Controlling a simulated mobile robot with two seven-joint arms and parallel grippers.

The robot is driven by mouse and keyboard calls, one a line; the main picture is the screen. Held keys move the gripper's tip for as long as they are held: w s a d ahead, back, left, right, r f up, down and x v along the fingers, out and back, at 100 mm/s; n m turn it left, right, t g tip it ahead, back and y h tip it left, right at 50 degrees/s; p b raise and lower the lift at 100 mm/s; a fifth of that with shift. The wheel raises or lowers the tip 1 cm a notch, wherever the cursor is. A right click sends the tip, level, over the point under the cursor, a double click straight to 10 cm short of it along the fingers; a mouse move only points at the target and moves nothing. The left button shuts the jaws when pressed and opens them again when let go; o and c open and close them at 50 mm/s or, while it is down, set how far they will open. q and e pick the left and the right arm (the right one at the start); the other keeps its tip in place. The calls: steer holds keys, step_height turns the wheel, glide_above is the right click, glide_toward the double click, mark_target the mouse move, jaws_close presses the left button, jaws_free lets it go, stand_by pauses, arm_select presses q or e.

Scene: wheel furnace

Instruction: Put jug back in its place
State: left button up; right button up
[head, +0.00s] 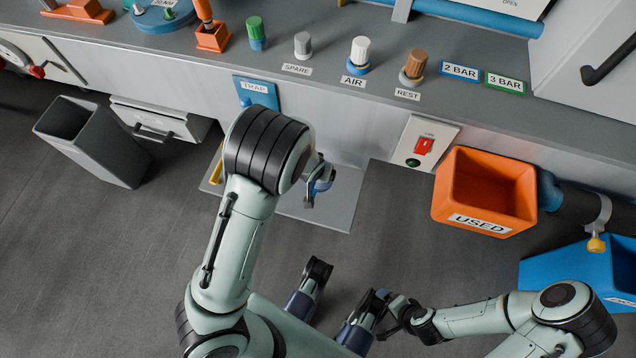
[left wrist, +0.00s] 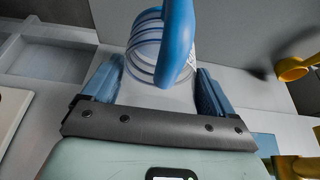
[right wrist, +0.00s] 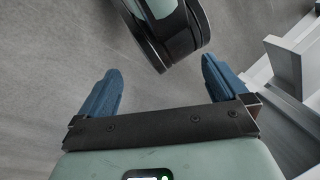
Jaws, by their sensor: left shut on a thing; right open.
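The jug is a clear vessel with blue rings and a blue handle (left wrist: 178,45). In the left wrist view it sits between the blue fingers of my left gripper (left wrist: 158,72), which is shut on it. In the head view my left gripper (head: 316,190) is below the counter front, above a grey plate (head: 338,205); only a small blue bit shows there, and my arm hides most of the jug. My right gripper (head: 386,314) is low at the front. In the right wrist view it (right wrist: 162,66) is open, with nothing between its fingers.
A blue TRAP panel (head: 257,90) is on the counter front. A red switch (head: 424,146) and orange USED bin (head: 484,190) are to the right, with a blue bin (head: 570,280) beyond. A grey bin (head: 95,140) stands left. Knobs line the counter.

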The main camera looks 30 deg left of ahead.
mark_target(317, 182)
arm_select(q)
steer(key=shift+f+b, duration=1)
steer(key=shift+f, duration=2.35)
arm_select(e)
steer(key=shift+t+h, duration=0.4)
steer(key=shift+t, duration=0.2)
steer(key=shift+w+d+f, duration=0.3)
steer(key=shift+w+f, duration=0.15)
steer(key=shift+w, duration=0.2)
steer(key=shift+w+d+f, duration=0.35)
steer(key=shift+w+f, duration=0.15)
steer(key=shift+w, duration=0.15)
steer(key=shift+w+d+f, duration=0.3)
steer(key=shift+w+f, duration=0.15)
steer(key=shift+w, duration=0.2)
arm_select(q)
steer(key=shift+f, duration=0.15)
steer(key=o, duration=1.2)
arm_select(e)
steer(key=shift+w+f, duration=0.1)
steer(key=shift+w, duration=0.05)
